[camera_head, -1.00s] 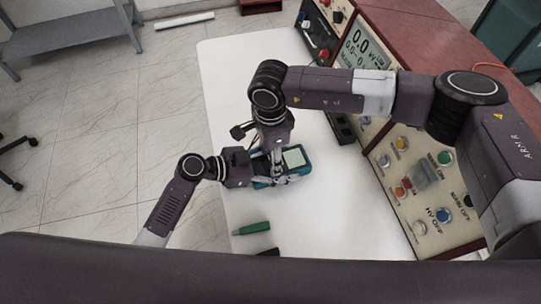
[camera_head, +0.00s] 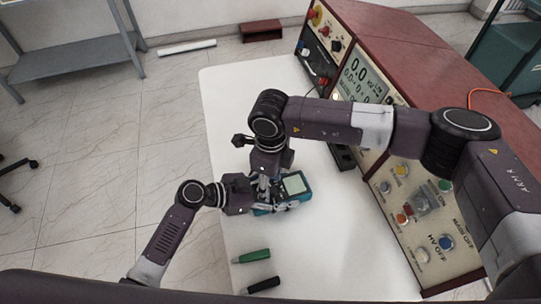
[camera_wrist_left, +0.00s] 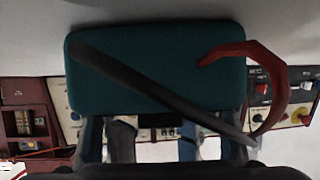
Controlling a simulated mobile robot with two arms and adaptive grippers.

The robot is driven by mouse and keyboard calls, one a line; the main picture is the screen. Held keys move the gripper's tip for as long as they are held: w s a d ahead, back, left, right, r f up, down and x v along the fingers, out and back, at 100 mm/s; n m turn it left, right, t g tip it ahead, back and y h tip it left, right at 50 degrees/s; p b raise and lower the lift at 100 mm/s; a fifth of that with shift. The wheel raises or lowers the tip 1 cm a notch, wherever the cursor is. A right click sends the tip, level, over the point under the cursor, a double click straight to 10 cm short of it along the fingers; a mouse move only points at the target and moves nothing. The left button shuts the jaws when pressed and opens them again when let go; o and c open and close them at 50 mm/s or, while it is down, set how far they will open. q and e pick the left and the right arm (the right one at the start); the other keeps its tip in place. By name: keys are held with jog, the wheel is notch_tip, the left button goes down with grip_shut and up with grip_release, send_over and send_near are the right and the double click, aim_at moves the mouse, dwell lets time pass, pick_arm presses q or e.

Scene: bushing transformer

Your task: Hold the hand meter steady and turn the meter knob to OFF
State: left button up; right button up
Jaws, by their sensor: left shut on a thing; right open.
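The hand meter (camera_head: 295,184) is teal with a pale screen, held above the white table in the head view. Its teal body (camera_wrist_left: 150,75) fills much of the left wrist view, with a dark lead and a red curved lead across it. My left gripper (camera_head: 258,207) is shut on the meter's near left side; its fingers (camera_wrist_left: 158,140) reach up to the meter. My right gripper (camera_head: 267,186) is open and points down over the meter's left part, beside the screen. The meter knob is hidden by the grippers. I cannot tell whether the right fingers touch it.
The control panel (camera_head: 400,185), with buttons and a display, stands along the right. The table is clear between the probes and the panel.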

aim_at(271, 187)
jog(key=m, duration=0.9)
jog(key=shift+m, duration=0.4)
jog(key=m, duration=0.8)
jog(key=shift+m, duration=0.3)
notch_tip(271, 187, up, 12)
pick_arm(q)
jog(key=o, duration=1.6)
